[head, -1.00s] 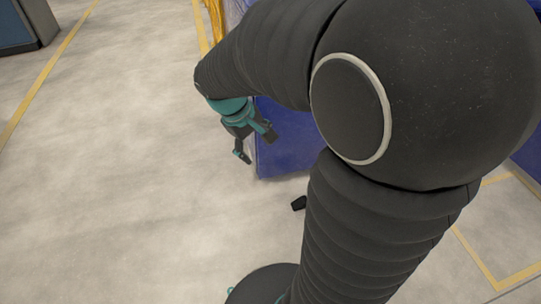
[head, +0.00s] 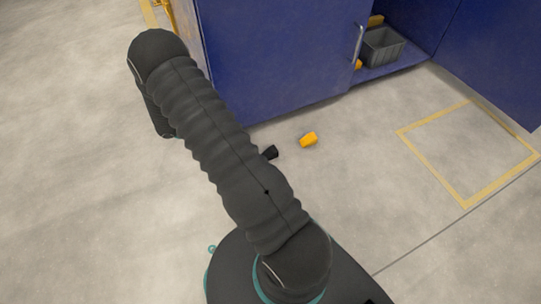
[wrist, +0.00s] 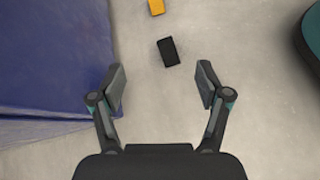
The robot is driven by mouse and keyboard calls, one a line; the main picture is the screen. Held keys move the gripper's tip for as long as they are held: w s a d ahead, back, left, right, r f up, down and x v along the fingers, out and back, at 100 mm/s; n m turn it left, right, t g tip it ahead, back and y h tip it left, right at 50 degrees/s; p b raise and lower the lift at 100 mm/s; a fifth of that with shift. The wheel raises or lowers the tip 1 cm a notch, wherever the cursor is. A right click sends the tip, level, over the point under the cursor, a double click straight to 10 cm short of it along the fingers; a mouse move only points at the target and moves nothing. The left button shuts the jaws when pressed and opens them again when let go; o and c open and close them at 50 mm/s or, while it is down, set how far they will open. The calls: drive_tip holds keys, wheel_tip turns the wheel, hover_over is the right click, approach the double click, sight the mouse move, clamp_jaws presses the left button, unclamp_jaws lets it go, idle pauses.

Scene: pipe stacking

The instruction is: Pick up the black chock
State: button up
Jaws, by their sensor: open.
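The black chock (head: 270,153) lies on the floor just right of my arm in the head view, partly hidden by the arm. In the wrist view the black chock (wrist: 168,51) shows whole, a small dark block ahead of the fingertips and roughly centred between them. My gripper (wrist: 160,84) is open and empty, its two fingers spread apart with bare floor between them. It is not touching the chock. In the head view my arm hides the gripper.
A yellow chock (head: 308,140) lies close beside the black one, also at the top of the wrist view (wrist: 156,7). A blue cabinet (head: 270,60) stands behind them, with a grey crate (head: 384,57) inside. Open floor lies to the left.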

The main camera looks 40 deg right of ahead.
sight(268, 153)
drive_tip(key=f+n, duration=0.1)
drive_tip(key=f, duration=0.4)
drive_tip(key=s+d+f+n+h+b, duration=0.1)
drive_tip(key=f, duration=0.4)
drive_tip(key=d+f+n+h, duration=0.1)
drive_tip(key=f+n, duration=0.1)
drive_tip(key=f, duration=0.3)
drive_tip(key=shift+s+f+t, duration=0.2)
drive_tip(key=shift+f+t, duration=0.2)
drive_tip(key=shift+d+f+h, duration=0.2)
drive_tip(key=shift+f+h, duration=0.05)
drive_tip(key=shift+h, duration=0.05)
drive_tip(key=b+x, duration=0.1)
drive_tip(key=x, duration=0.7)
drive_tip(key=shift+s+f, duration=0.1)
drive_tip(key=shift+r+b+x, duration=0.15)
drive_tip(key=shift+x, duration=1.15)
drive_tip(key=shift+r+b+x, duration=0.15)
drive_tip(key=shift+x, duration=1.2)
drive_tip(key=shift+d, duration=0.1)
drive_tip(key=c, duration=1.3)
